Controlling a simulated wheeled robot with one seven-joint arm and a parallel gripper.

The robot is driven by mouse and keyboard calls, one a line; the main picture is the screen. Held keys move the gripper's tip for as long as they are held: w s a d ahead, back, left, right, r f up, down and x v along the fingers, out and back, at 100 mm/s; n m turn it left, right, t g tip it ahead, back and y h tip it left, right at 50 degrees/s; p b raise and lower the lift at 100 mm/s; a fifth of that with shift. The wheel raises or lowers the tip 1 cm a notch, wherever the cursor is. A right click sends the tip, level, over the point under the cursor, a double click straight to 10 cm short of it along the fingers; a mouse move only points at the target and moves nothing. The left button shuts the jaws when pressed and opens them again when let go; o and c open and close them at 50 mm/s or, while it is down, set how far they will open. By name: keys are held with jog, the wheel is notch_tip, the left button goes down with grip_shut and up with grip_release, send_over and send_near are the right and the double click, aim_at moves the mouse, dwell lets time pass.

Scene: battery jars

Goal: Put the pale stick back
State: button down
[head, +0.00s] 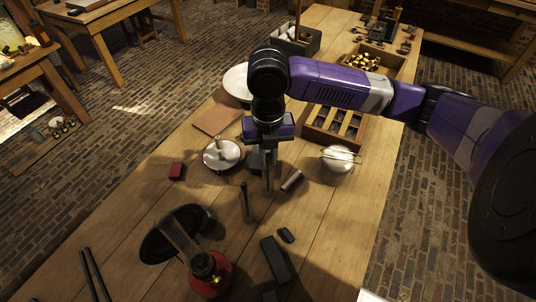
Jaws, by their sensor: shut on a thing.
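My gripper (268,182) points straight down over the middle of the table and is shut on a slim, upright, pale grey stick (270,168). The fingers hide much of the stick, and I cannot tell whether its lower end touches anything. A dark block-like thing (255,161) is partly hidden behind the gripper. A short pale cylinder (291,181) lies on the table just right of the gripper. A dark rod (245,202) stands upright to the front left. A white dish (211,163) with a pale upright cylinder (228,149) in it is at left.
The wooden table (335,230) also bears a round white pot (338,160), a compartmented wooden tray (312,132), a red block (177,171), a red-based lamp-like thing (208,275) and dark blocks (274,260).

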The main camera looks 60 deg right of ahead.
jog(key=shift+f, duration=0.2)
jog(key=c, duration=1.5)
grip_release()
jog(key=shift+o, duration=0.2)
jog(key=shift+r, duration=0.1)
notch_tip(320, 180, up, 12)
jog(key=b, duration=0.1)
jog(key=shift+r, duration=0.15)
